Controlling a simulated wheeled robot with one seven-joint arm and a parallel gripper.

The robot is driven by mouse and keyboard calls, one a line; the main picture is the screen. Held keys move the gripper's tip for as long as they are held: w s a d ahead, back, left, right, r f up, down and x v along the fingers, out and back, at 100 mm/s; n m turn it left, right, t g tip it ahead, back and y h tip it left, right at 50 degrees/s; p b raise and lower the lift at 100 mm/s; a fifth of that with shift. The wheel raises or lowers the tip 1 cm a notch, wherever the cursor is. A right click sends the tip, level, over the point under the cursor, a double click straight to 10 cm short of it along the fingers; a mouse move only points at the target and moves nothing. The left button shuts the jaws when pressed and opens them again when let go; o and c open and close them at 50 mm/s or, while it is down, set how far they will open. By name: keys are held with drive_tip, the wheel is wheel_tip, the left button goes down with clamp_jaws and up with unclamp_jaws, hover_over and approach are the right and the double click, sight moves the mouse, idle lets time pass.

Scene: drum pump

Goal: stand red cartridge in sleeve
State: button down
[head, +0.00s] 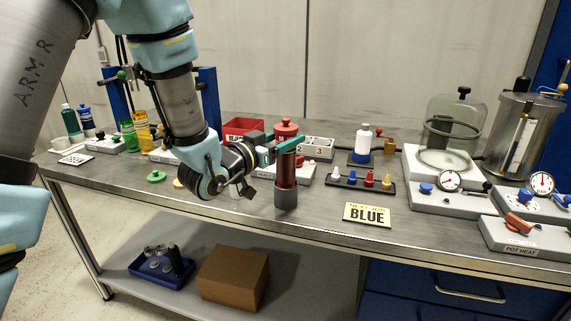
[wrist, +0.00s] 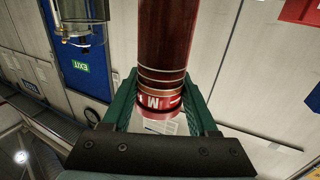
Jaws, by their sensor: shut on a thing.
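The red cartridge (head: 286,170) is a dark red cylinder, roughly upright at the front of the bench. My gripper (head: 284,146) has its green fingers shut on the cartridge's upper end. The grey sleeve (head: 286,196) is directly below, and the cartridge's lower end meets its rim; I cannot tell how deep it sits. In the wrist view the cartridge (wrist: 163,45) lies between both fingers of my gripper (wrist: 160,90), with a red-and-white marked band at its end. The sleeve does not show clearly there.
A rack of coloured pegs (head: 360,181) and a yellow BLUE sign (head: 367,214) stand to the right. A glass bell jar (head: 452,130) stands further right. The front edge is close.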

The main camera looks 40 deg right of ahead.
sight(279, 159)
drive_tip(key=shift+f+b, duration=1.2)
drive_tip(key=shift+f, duration=1.05)
drive_tip(key=shift+f+b, duration=0.1)
drive_tip(key=shift+b, duration=0.2)
drive_tip(key=shift+c, duration=0.9)
unclamp_jaws()
